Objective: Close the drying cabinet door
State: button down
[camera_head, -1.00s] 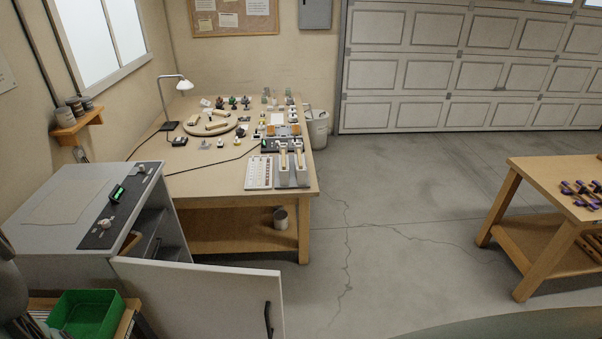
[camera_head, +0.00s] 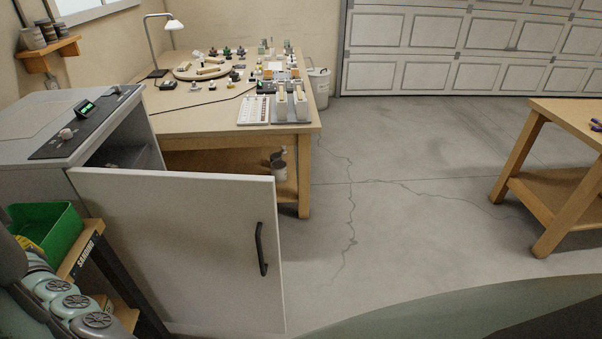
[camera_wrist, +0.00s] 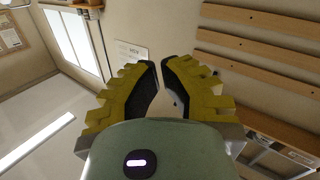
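The drying cabinet (camera_head: 92,140) is a grey box at the left with a dark control strip, a lit green display and a knob on top. Its door (camera_head: 170,235) is a pale panel, swung wide open towards the right and front. The door's dark vertical handle (camera_head: 261,249) is near its free edge. Part of the dark interior shows behind the door's top edge.
A wooden workbench (camera_head: 200,122) with a lamp and many small items stands behind the door. A green bin (camera_head: 52,232) sits on a small shelf at lower left, close to my arm. Another wooden table (camera_head: 560,110) is at right. Open concrete floor (camera_head: 400,215) lies between.

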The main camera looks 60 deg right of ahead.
jog(key=s+d+f+m+g+h+b, duration=0.1)
jog(key=d+f+m+g+h+b, duration=0.4)
jog(key=d+f+b, duration=0.55)
jog(key=s+d+f+m+g+h+b, duration=0.1)
jog(key=s+d+f+m+h+b, duration=0.15)
jog(key=d+f+h+b, duration=0.7)
jog(key=s+d+f+m+g+h+b, duration=0.35)
jog(key=s+f+m+g+b, duration=0.4)
jog(key=b, duration=0.35)
jog(key=s+d+f+m+g+h+b, duration=0.2)
jog(key=s+d+f+m+g+b, duration=0.2)
jog(key=s+f+m+g+b, duration=0.45)
jog(key=d+n+t+b, duration=0.1)
jog(key=d+t+b, duration=0.2)
jog(key=d, duration=1)
jog(key=shift+w+r, duration=0.45)
jog(key=shift+n+b, duration=0.25)
jog(key=shift+b, duration=0.05)
